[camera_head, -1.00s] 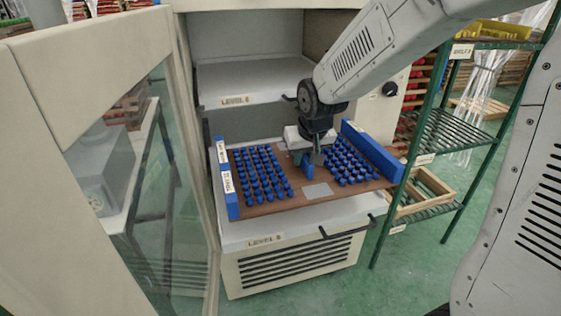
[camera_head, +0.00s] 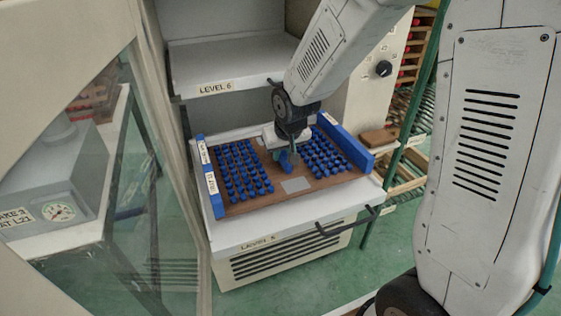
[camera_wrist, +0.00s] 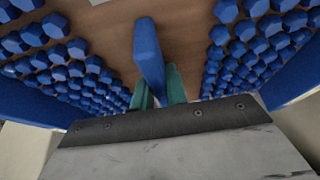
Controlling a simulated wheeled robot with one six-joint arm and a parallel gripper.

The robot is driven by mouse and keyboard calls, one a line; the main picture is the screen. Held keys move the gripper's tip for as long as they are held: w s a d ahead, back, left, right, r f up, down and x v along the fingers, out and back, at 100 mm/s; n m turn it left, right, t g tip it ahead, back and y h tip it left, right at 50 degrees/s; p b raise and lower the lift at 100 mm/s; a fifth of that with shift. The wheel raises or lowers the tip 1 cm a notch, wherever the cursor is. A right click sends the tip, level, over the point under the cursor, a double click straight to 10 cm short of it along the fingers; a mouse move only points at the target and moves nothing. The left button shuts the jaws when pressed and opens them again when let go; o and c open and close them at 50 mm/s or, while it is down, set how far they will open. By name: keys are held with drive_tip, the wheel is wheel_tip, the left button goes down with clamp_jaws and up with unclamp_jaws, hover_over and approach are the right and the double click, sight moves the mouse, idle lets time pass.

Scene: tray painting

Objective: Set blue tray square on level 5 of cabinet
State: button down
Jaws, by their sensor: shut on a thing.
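The blue tray (camera_head: 285,194) is a brown board with blue side walls and rows of blue knobs. It is over the cabinet's lower pull-out shelf (camera_head: 300,216), whose label seems to read LEVEL 5. The tray's front edge looks about parallel to the shelf's front edge. I cannot tell whether it rests on the shelf or hangs just above it. My gripper (camera_head: 289,158) is shut on the blue handle at the tray's middle. In the wrist view my gripper's green fingers (camera_wrist: 160,88) are on both sides of the handle (camera_wrist: 148,50).
The shelf labelled LEVEL 6 (camera_head: 225,66) is above and behind the tray. A black handle bar (camera_head: 345,222) is on the lower shelf's front. The open glass door (camera_head: 110,180) stands left. A green rack (camera_head: 400,160) with wooden pieces stands right.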

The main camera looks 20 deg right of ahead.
sight(281, 161)
drive_tip(key=shift+f, duration=1.5)
drive_tip(key=shift+f, duration=0.1)
drive_tip(key=c, duration=1.4)
unclamp_jaws()
drive_tip(key=v, duration=1.2)
drive_tip(key=s+d+r+g, duration=0.1)
drive_tip(key=s+r, duration=0.3)
drive_tip(key=s, duration=0.8)
drive_tip(key=s+d+r+g, duration=0.2)
drive_tip(key=s+r, duration=0.2)
drive_tip(key=s, duration=0.9)
drive_tip(key=shift+s+r, duration=0.25)
drive_tip(key=shift+r, duration=0.1)
